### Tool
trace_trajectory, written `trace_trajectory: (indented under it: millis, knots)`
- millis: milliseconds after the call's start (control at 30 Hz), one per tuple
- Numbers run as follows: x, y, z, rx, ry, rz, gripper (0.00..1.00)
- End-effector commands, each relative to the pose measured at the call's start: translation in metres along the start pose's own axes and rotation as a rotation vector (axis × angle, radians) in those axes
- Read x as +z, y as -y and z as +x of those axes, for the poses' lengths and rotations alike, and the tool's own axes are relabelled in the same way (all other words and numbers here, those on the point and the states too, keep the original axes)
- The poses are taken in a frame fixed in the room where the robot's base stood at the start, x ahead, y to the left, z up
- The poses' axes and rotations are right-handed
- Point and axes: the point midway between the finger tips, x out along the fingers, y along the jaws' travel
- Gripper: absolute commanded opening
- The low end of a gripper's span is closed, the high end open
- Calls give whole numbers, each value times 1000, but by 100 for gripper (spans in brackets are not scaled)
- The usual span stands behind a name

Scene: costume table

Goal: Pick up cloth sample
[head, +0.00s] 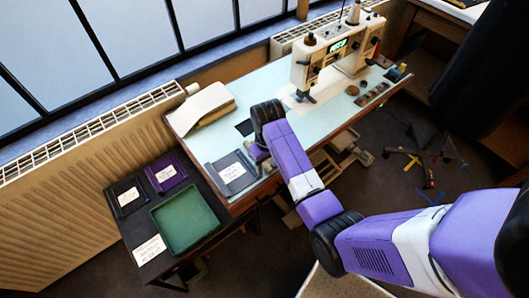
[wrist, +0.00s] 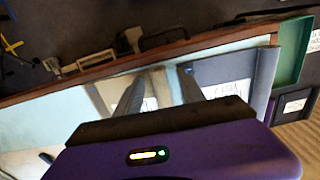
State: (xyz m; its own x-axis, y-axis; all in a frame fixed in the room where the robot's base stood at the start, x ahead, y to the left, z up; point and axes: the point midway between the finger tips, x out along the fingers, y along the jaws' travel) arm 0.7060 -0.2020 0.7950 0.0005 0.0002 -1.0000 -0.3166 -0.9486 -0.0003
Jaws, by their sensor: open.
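I cannot tell for certain which thing is the cloth sample.
A sewing machine (head: 327,58) stands at the table's back right. A cream rounded object (head: 200,106) is at the back left. A lower dark stand holds a green tray (head: 185,220), a purple tray (head: 166,177) and a black tray (head: 127,197). A radiator (head: 70,185) runs behind.

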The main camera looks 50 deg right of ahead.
Motion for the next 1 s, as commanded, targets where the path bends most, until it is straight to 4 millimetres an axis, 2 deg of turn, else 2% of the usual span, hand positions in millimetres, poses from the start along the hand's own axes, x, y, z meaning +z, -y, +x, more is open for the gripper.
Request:
trace_trajectory:
  millis: [100,133,300,367,767,1000]
  knots:
    - [0,0,0,0,0,0,46]
    - [0,0,0,0,0,0,42]
    - [0,0,0,0,0,0,9]
    - [0,0,0,0,0,0,0]
    - [0,0,-2,0,0,0,0]
    - [-3,2,-18,0,-1,-1,0]
